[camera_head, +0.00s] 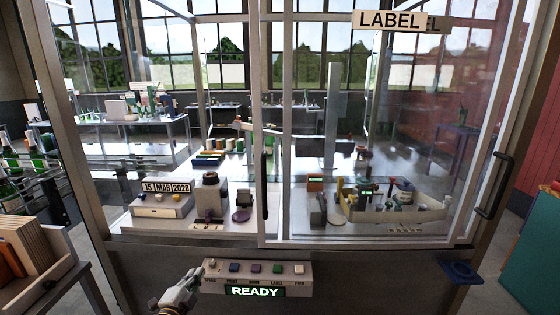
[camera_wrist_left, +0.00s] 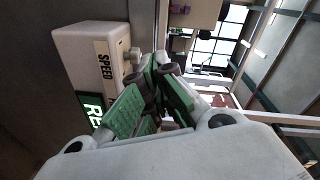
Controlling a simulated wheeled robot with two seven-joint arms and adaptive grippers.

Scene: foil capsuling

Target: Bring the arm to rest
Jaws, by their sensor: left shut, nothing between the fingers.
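My left gripper (camera_head: 192,277) is low in the head view, just left of the control panel (camera_head: 258,272) on the front of the glazed machine. In the left wrist view its green-padded fingers (camera_wrist_left: 163,75) are shut with nothing between them. They are beside the panel's end, where the word SPEED and a knob (camera_wrist_left: 133,54) show. I cannot tell from these views whether the fingers touch the panel. The green display (camera_head: 255,291) under the panel reads READY. My right gripper is not in view.
The machine's glass enclosure (camera_head: 345,130) stands in front, with a door handle (camera_head: 493,185) at right. A wooden crate (camera_head: 62,272) of panels is at left, near a rack of green bottles (camera_head: 38,160).

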